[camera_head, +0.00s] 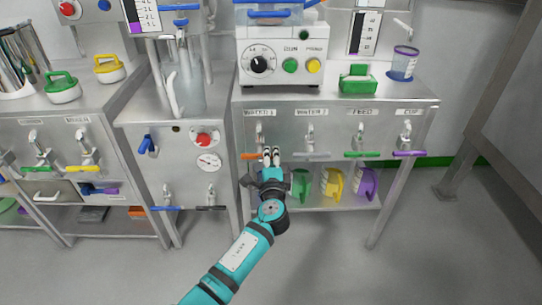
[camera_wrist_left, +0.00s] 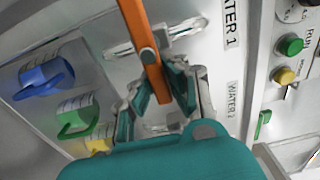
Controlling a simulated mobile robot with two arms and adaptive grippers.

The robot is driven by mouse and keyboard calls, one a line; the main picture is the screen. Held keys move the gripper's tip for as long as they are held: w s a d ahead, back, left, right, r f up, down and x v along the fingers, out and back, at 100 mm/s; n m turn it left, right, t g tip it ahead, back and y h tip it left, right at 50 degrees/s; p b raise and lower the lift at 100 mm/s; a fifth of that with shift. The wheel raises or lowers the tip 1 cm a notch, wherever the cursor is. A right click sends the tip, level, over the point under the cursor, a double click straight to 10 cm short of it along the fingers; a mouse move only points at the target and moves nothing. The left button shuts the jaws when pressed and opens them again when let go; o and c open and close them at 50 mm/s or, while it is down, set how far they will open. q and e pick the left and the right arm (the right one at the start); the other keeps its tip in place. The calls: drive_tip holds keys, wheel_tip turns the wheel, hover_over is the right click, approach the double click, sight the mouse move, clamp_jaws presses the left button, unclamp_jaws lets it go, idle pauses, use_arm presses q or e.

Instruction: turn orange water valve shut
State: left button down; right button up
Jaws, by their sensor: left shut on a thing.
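The orange water valve handle (camera_head: 250,156) sits on the front panel under the label WATER 1, below a metal tap. In the head view its visible part lies about level, pointing left. My left gripper (camera_head: 271,156) is at the right end of this handle. In the left wrist view the orange bar (camera_wrist_left: 143,35) runs between the teal fingers of the left gripper (camera_wrist_left: 160,88), which is shut on it. The fingers hide part of the handle's right end in the head view. My right gripper is not in view.
Right of it are a grey WATER 2 handle (camera_head: 312,155), a green handle (camera_head: 362,154) and a purple handle (camera_head: 409,153). Green, yellow and purple jugs (camera_head: 367,183) stand on the shelf below. A panel with a red knob (camera_head: 203,139) and gauge is at left.

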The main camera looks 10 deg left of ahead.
use_arm(q)
drive_tip(key=c, duration=1.3)
unclamp_jaws()
drive_tip(key=v, duration=1.2)
drive_tip(key=shift+d, duration=0.1)
